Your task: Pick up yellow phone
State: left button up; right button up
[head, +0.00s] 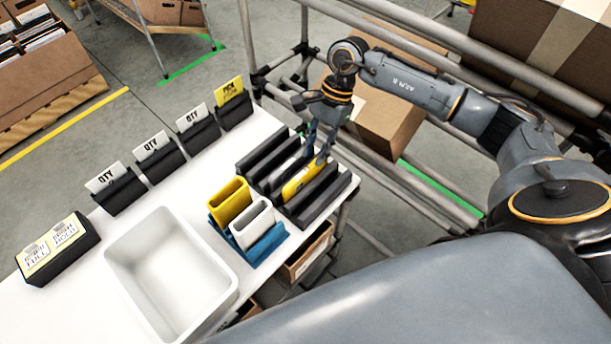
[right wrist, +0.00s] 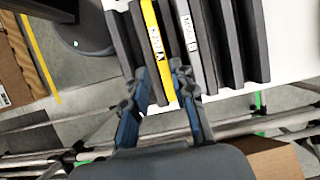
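The yellow phone (head: 302,181) stands on edge in a slot of the black rack (head: 330,197) at the table's right end. It also shows in the right wrist view (right wrist: 158,52) as a narrow yellow strip with a label. A grey phone (right wrist: 188,38) stands in the rack beside it and shows only partly in the head view. My right gripper (head: 318,156) points down over the rack, close to the yellow phone. In the right wrist view, its fingertips (right wrist: 154,76) are apart, with the yellow phone's end between them in the picture. Contact cannot be told. My left gripper is not in view.
A blue holder (head: 262,250) with a yellow and a white container stands beside the rack. A white bin (head: 128,262) is on the table, with black card holders (head: 120,193) along the far edge. Metal rails (head: 395,180) and a cardboard box (head: 385,125) lie beyond the rack.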

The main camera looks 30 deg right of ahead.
aim_at(306, 170)
jog(key=f, duration=0.1)
jog(key=a+f, duration=0.1)
jog(key=a+f+p, duration=0.1)
jog(key=shift+s+a+f, duration=0.1)
jog(key=shift+s+a, duration=0.05)
jog(key=shift+s, duration=0.15)
jog(key=shift+a+f, duration=0.15)
jog(key=shift+f, duration=0.35)
grip_shut()
jog(key=shift+r, duration=0.15)
